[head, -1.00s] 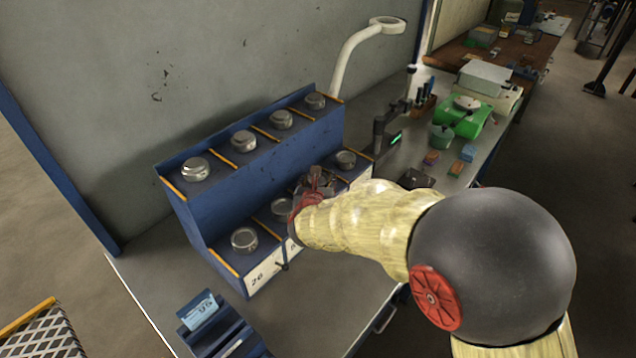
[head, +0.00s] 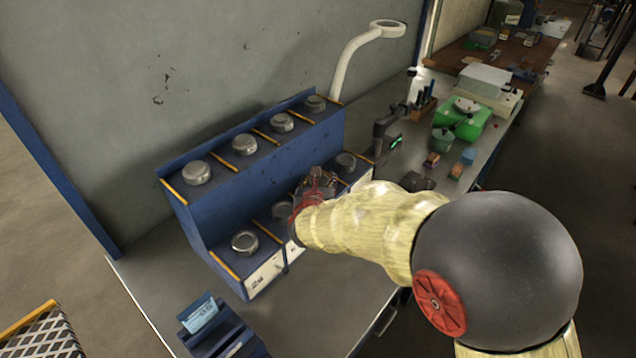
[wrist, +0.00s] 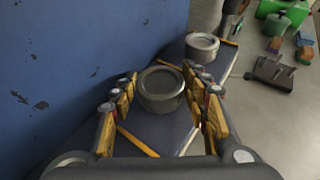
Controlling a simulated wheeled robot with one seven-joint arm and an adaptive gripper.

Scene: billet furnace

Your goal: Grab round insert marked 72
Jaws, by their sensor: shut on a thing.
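A round metal insert (wrist: 161,88) sits between the two yellow-padded fingers of my gripper (wrist: 160,97) in the wrist view. The gripper is shut on it, low at the blue rack's lower shelf. In the head view my gripper (head: 316,184) is over the lower row and hides this insert. No number 72 can be read; the labels on the rack front are blurred or covered by my arm. Another insert (wrist: 201,47) stands just beyond, also seen in the head view (head: 345,163).
The blue two-step rack (head: 195,225) has several inserts on its upper step and orange dividers. Its blue wall (wrist: 75,55) rises close to the left of my gripper. A blue holder (head: 205,318) lies in front. A green scale (head: 465,118) stands to the right.

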